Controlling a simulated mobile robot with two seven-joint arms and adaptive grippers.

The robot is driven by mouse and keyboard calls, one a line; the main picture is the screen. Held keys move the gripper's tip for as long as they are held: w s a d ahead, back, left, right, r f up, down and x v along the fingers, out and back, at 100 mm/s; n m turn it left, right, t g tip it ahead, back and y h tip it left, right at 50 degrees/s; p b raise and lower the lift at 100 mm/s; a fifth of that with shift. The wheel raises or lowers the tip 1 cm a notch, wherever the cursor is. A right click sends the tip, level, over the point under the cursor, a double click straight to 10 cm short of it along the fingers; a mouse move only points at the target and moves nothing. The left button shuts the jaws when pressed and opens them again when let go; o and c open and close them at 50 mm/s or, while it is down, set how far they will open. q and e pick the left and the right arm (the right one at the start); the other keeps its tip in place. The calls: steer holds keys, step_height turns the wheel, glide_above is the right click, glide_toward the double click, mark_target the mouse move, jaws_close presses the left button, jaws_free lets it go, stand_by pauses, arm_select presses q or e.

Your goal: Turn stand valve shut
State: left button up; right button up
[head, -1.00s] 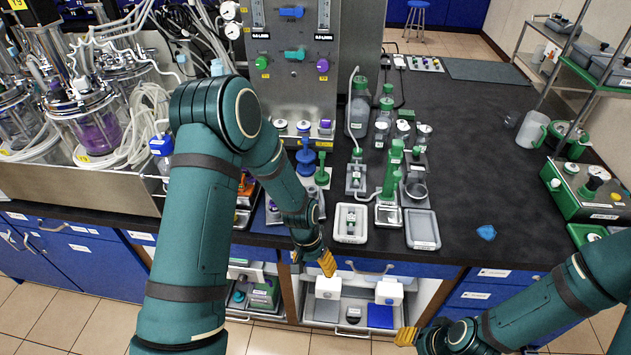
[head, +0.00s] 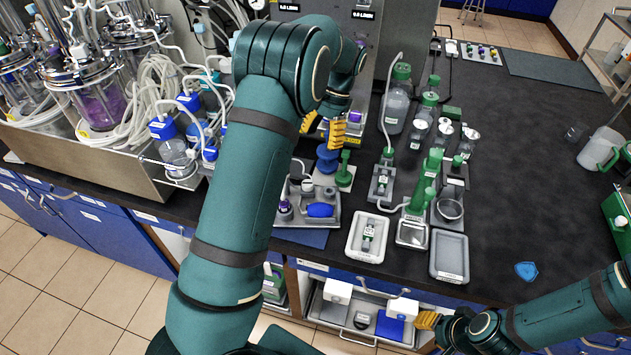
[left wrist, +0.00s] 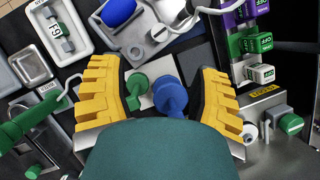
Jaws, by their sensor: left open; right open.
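My left gripper (head: 322,130) is open, with its yellow fingers over the back of the bench near the panel. In the left wrist view its fingers (left wrist: 158,95) stand apart on either side of a blue knobbed piece (left wrist: 168,96) and a green knobbed piece (left wrist: 137,88) on a pale plate; contact cannot be told. The head view shows the blue piece (head: 327,160) and green piece (head: 344,170) just below the fingers. I cannot tell which part is the stand valve. My right gripper (head: 428,320) is open and low at the bench front, partly hidden.
A grey tray with a blue item (head: 320,210) lies in front of the pieces. Green stands, bottles (head: 397,105) and white trays (head: 367,238) are to the right. Glass vessels and tubing (head: 105,105) fill the left. The bench's right middle (head: 520,170) is mostly clear.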

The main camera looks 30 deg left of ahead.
mark_target(308, 183)
arm_select(q)
steer(key=b+x, duration=0.1)
steer(key=x, duration=1.3)
steer(key=shift+w+f+b, duration=0.15)
steer(key=shift+w+b, duration=0.05)
steer(key=shift+b, duration=0.15)
arm_select(e)
step_height(308, 183, down, 2)
steer(key=shift+s+a+f, duration=0.1)
arm_select(q)
jaws_close()
